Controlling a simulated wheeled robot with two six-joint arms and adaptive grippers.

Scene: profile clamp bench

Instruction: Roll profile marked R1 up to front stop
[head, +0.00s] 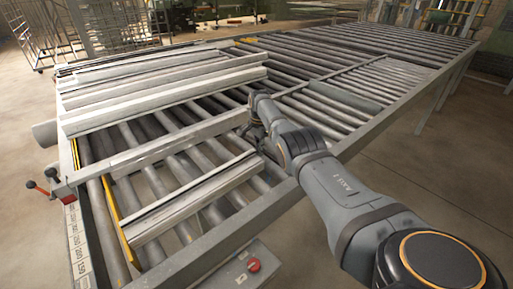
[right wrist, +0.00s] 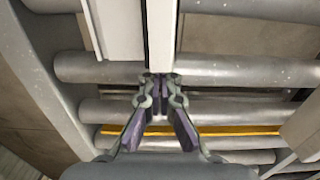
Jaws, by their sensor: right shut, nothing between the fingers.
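A short pale profile (head: 190,200) lies across the rollers near the front, with its right end by my right gripper (head: 262,132). No R1 mark is readable. In the right wrist view, my right gripper (right wrist: 160,92) has its fingertips together, empty, at the near end of a pale profile (right wrist: 161,35). I cannot tell whether they touch it. A wider pale piece (right wrist: 115,28) lies just to its left there. In the head view, a yellow strip (head: 118,222) runs along the left end of the table, beside the short profile's left end. My left gripper is out of view.
A grey beam (head: 160,152) crosses the rollers behind the short profile. Several long pale profiles (head: 165,88) lie farther back. A number scale (head: 82,245) and a red-knobbed lever (head: 50,173) are at the left edge. A red button (head: 253,265) sits at the front. Rollers at the back right are bare.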

